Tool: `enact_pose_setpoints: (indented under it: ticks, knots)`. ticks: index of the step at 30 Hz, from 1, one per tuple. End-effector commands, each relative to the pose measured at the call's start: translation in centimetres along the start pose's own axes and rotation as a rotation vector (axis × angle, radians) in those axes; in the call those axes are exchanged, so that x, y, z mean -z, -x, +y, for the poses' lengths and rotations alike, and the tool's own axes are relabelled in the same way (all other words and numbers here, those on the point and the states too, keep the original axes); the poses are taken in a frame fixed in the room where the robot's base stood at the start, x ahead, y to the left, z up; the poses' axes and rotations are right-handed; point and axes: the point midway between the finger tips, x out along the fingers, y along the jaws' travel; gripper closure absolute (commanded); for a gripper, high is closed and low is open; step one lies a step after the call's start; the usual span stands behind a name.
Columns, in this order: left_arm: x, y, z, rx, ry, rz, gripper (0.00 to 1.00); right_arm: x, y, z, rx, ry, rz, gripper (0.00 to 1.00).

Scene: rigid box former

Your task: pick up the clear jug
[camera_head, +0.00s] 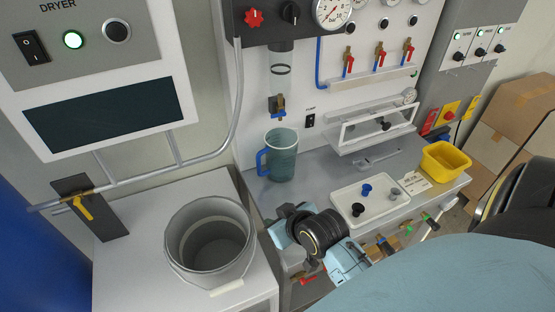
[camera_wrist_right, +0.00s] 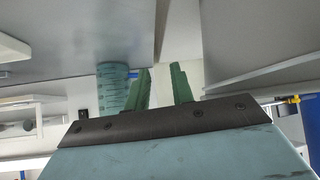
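The clear jug (camera_head: 282,157), bluish with a blue handle on its left side, stands upright on the grey counter at the back, below a tap. My right gripper (camera_head: 279,224) is in front of the jug, near the counter's front edge, and apart from it. In the right wrist view the two green fingers (camera_wrist_right: 164,84) are spread with nothing between them. That view also shows the jug (camera_wrist_right: 112,86) beyond and left of the fingers, with a bit of its blue handle. My left gripper is not in view.
A grey bucket (camera_head: 210,243) stands on a white cabinet to the left. A white tray (camera_head: 372,208) with small black, blue and grey parts lies right of the jug. A yellow bin (camera_head: 445,160) is farther right. A blue-handled tap (camera_head: 277,104) hangs above the jug.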

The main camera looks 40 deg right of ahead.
Motion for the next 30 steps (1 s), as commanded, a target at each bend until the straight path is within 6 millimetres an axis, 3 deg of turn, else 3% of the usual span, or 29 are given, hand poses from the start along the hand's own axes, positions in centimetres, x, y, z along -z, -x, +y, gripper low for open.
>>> enact_pose_setpoints:
  ticks: [3,9,14,24,30]
  knots:
    - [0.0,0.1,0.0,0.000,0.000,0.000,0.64,3.1,-1.5,1.8,-0.041,-0.046,0.136,0.76]
    - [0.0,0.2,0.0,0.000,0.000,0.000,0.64,6.8,-2.6,4.6,-0.108,-0.105,0.319,0.76]
    - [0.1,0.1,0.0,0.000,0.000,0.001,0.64,8.0,-3.7,5.4,-0.126,-0.119,0.364,0.76]
    - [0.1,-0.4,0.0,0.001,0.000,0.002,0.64,9.9,-9.1,6.3,-0.125,-0.118,0.362,0.76]
    - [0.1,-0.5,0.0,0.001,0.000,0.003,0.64,10.4,-10.4,6.5,-0.126,-0.117,0.362,0.76]
